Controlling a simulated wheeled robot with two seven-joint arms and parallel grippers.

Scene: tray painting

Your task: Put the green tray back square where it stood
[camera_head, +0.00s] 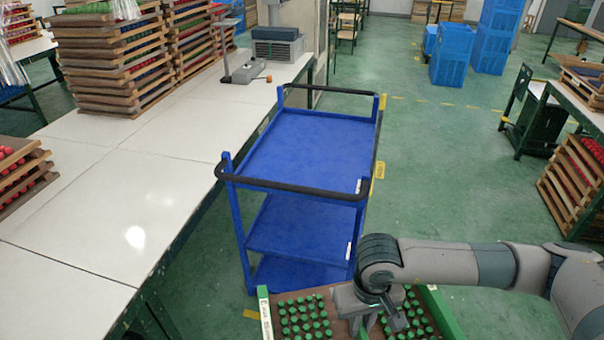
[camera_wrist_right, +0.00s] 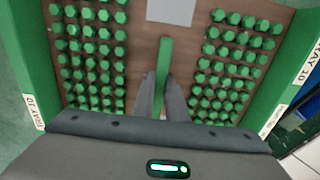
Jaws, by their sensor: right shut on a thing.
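The green tray (camera_head: 264,309) is at the bottom of the head view, in front of the blue cart. It has green side walls and a brown base with rows of green pieces. My right gripper (camera_head: 385,314) reaches over its middle. In the right wrist view, my right gripper (camera_wrist_right: 165,95) is shut on the tray's green centre bar (camera_wrist_right: 164,60), between two blocks of green pieces. Labels reading TRAY 10 show on both side walls of the tray (camera_wrist_right: 292,75). The tray's near part is cut off in the head view. My left gripper is not in view.
A blue cart (camera_head: 310,145) with a bare top shelf stands just beyond the tray. A long white table (camera_head: 130,190) runs along the left, with stacked wooden trays (camera_head: 110,60) at its back. Green floor (camera_head: 450,190) lies open right of the cart.

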